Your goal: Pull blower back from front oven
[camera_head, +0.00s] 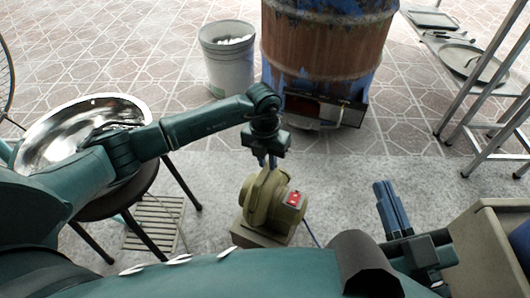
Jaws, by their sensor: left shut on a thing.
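The blower (262,205) is an olive-tan snail-shaped machine with a red switch plate, on the grey floor in front of the barrel oven (325,50). My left gripper (268,160) points down at the top of the blower and is shut on its upper part; the fingertips are partly hidden. The rusty blue-and-brown barrel oven stands behind, with a small dark door (318,110) low at its front. A gap of floor shows between blower and oven. My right gripper (390,205) is at the lower right, away from the blower, with its fingers seeming close together; its opening is unclear.
A pale bucket (228,58) stands left of the oven. A shiny metal bowl (60,125) rests on a dark stool at the left, with a wooden slatted piece (155,225) below. A metal rack (475,70) stands right; a beige box (485,225) is lower right.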

